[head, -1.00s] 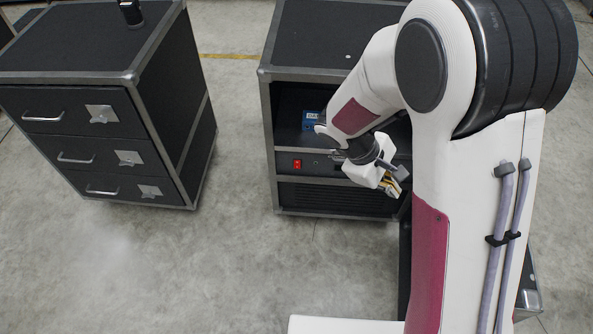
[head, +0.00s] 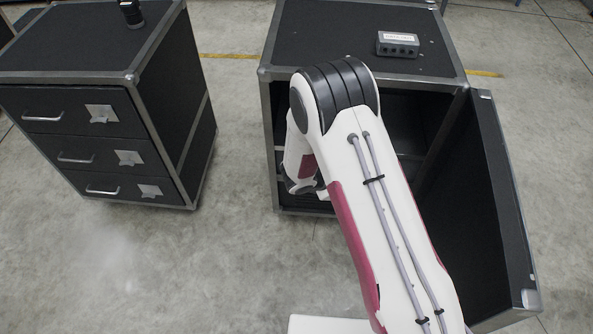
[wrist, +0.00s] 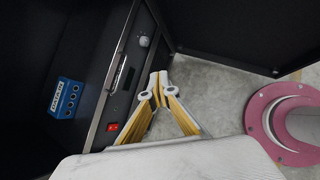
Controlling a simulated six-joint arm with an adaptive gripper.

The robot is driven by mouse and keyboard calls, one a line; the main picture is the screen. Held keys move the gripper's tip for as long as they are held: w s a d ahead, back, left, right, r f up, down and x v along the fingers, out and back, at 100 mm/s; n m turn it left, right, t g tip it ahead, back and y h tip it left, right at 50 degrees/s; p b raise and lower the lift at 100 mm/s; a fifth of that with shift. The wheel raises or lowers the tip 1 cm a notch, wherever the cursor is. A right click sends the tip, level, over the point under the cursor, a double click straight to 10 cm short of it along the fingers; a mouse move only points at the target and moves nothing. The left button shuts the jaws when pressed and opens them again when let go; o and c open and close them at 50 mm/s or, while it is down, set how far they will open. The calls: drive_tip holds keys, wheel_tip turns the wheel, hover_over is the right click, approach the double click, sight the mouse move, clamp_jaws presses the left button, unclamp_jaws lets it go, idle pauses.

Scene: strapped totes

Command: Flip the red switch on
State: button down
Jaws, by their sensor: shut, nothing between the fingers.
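The red switch (wrist: 112,127) is on the black front panel (wrist: 120,85) of the open case, low in the wrist view. I cannot tell which way its rocker is tipped. My gripper (wrist: 158,76) is shut and empty, its yellow-padded fingers meeting at the tips. In the picture the fingers lie just right of the switch, and the tips point past it along the panel towards the knob. No contact with the switch is visible. In the head view my arm covers the switch and the fingers.
A white knob (wrist: 144,41) is on the same panel. A blue box (wrist: 67,98) sits inside the case. The case door (head: 480,210) stands open at the right. A grey box (head: 397,44) is on the case top. A drawer cabinet (head: 90,120) stands left, with free floor between.

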drive_tip(key=w+a+f+n+t+y, duration=0.2)
drive_tip(key=w+a+f+n+y, duration=0.2)
drive_tip(key=a+f+n, duration=0.7)
drive_tip(key=w+a+f+n+t+y, duration=0.1)
drive_tip(key=w+a+n+y, duration=0.1)
drive_tip(key=a, duration=0.4)
drive_tip(key=shift+w+f+y, duration=0.4)
drive_tip(key=shift+w, duration=0.2)
drive_tip(key=shift+w+a+f, duration=0.1)
drive_tip(key=w+r+x, duration=0.1)
drive_tip(key=w+x, duration=0.1)
drive_tip(key=x, duration=1.1)
drive_tip(key=shift+r, duration=0.45)
drive_tip(key=shift+s, duration=0.1)
drive_tip(key=shift+f, duration=0.1)
